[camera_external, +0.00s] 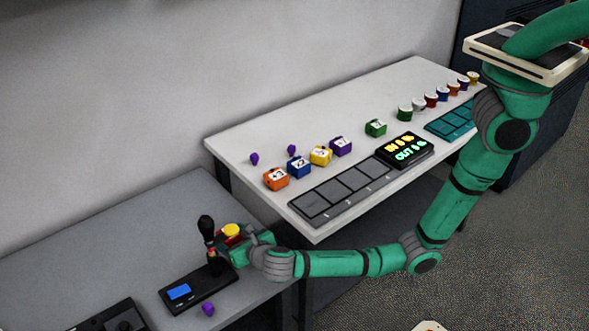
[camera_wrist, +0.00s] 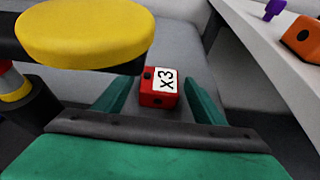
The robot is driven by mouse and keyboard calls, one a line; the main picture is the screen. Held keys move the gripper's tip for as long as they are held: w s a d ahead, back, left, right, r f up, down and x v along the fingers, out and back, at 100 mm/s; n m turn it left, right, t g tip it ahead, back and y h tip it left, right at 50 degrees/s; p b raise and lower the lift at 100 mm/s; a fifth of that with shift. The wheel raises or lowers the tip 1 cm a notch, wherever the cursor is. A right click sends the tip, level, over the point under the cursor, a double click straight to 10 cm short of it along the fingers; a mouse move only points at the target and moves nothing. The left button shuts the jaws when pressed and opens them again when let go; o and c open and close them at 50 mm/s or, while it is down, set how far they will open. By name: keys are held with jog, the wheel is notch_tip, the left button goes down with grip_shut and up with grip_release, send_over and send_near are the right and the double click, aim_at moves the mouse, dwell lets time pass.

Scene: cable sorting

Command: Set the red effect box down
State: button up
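The red effect box (camera_wrist: 160,92), with a white "X3" label and a dark knob, sits between the two green fingertips of my gripper (camera_wrist: 160,98) in the wrist view. My gripper (camera_external: 235,247) looks shut on it, though the exact finger contact is hard to see. In the external view the gripper is low over the grey desk, beside a black upright post. Only a small patch of red (camera_external: 228,240) shows at its tip there, the rest being hidden. A yellow round cap (camera_wrist: 85,35) is close by on the left of the wrist view.
A black device with a blue screen (camera_external: 180,291) lies on the grey desk (camera_external: 150,225) by the gripper. A purple knob (camera_external: 208,309) is in front of it. The white table (camera_external: 235,143) holds several coloured boxes, a grey tray (camera_external: 318,205) and a lit display (camera_external: 404,150).

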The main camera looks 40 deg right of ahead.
jog(key=shift+r, duration=0.1)
jog(key=v, duration=1.2)
jog(key=shift+r, duration=0.1)
dwell(0.3)
